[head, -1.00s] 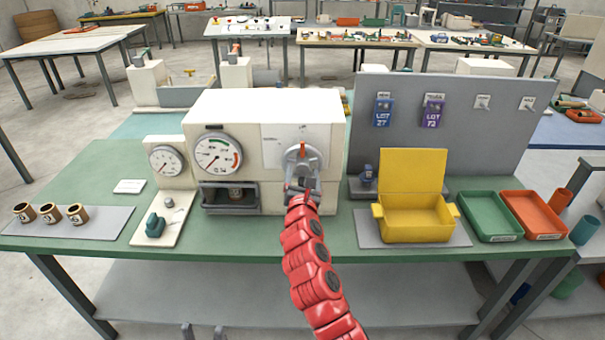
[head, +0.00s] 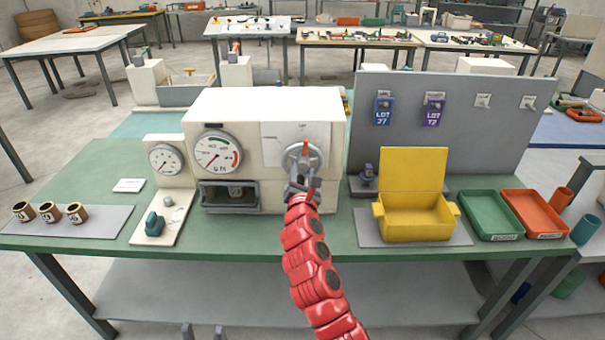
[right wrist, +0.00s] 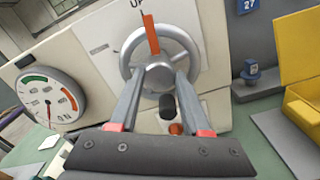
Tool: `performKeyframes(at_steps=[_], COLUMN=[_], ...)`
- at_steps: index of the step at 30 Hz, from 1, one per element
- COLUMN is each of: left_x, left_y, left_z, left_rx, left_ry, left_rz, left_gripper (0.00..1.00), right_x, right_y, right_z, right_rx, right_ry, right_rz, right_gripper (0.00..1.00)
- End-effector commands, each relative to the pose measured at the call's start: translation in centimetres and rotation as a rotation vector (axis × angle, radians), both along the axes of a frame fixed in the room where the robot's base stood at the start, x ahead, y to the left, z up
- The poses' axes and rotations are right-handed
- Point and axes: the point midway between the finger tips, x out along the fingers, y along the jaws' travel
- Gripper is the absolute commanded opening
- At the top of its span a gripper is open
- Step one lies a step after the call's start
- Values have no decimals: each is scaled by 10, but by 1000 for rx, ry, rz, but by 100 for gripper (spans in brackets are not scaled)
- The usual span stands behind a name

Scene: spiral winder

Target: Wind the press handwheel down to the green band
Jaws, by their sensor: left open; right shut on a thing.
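The press (head: 250,110) is a cream box on the green bench. Its grey round handwheel (head: 289,156) is on the right of its front, with an orange pointer standing up. The wheel also shows in the right wrist view (right wrist: 190,42). My right gripper (head: 301,184) is shut on the handwheel, its two fingers at the hub (right wrist: 158,76). A large dial (head: 217,153) has a green band at the top and an orange-red band at the right. Its needle points lower left, outside the green band. My left gripper (head: 202,332) is open and empty at the bottom edge.
A smaller dial (head: 166,159) stands left of the press. A yellow open box (head: 414,222) stands to the right, before a grey panel (head: 490,125) with lot tags. Green (head: 488,234) and orange trays lie further right; several small cups stand at the left.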

Motion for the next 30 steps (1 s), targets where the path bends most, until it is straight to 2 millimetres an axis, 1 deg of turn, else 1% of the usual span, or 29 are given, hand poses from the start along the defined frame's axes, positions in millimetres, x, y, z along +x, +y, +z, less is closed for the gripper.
performKeyframes(at_steps=[17,30], left_x=[0,0], left_y=[0,0], left_z=[-34,-74], left_rx=[0,0], left_ry=[0,0], left_rz=[0,0], left_gripper=[50,50], right_x=[0,0], right_y=[-1,-2], right_z=[-3,-6], right_rx=[525,944], right_ry=[-3,-3], right_rz=[-1,-1], right_gripper=[0,0])
